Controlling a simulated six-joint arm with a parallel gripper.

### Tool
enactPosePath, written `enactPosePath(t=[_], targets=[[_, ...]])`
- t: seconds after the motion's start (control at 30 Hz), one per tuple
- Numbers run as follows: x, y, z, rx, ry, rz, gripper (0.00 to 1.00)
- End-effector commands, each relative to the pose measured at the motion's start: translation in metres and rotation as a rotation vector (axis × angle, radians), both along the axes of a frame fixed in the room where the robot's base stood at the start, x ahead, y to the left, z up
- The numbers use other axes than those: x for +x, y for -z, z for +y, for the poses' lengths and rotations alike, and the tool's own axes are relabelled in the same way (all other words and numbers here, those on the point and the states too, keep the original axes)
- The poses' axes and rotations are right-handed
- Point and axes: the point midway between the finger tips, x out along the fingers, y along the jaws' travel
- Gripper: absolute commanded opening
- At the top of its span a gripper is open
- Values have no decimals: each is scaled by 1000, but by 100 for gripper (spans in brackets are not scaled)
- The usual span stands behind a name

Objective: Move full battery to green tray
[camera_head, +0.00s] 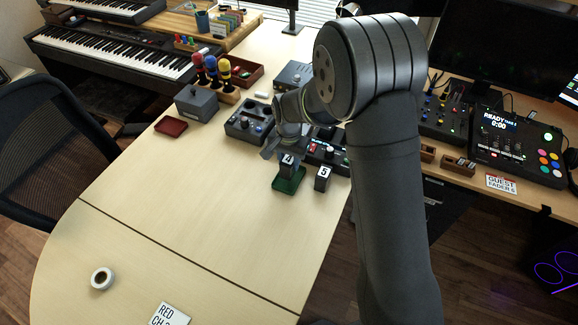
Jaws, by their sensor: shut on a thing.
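My gripper (279,149) reaches down at the centre of the view. It is shut on a dark battery with a white label marked 4 (287,169). This battery is upright over the green tray (290,186); I cannot tell whether its bottom touches the tray floor. A second dark battery marked 5 (322,179) stands upright on the table just right of the green tray. The charge of either battery is not readable from here. Part of my gripper is hidden behind my own arm.
A small red tray (171,126) lies to the left. Grey consoles (248,125) and a microphone stand (222,91) are behind my gripper. A tape roll (102,279) and a printed card (170,314) lie near the front. The middle-left of the table is clear.

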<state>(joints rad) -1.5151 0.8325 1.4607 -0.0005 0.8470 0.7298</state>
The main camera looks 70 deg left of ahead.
Motion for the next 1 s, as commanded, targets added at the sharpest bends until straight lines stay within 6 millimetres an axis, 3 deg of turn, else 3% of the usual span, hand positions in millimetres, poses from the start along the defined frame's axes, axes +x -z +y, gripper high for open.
enactPosePath(t=[0.2,0.57,0.6,0.67,1.0], targets=[[0,29,-1,-2,0,1,3],[1,32,0,0,0,0,3],[1,32,0,0,0,0,42],[1,32,0,0,0,0,54],[1,30,0,0,0,0,56]])
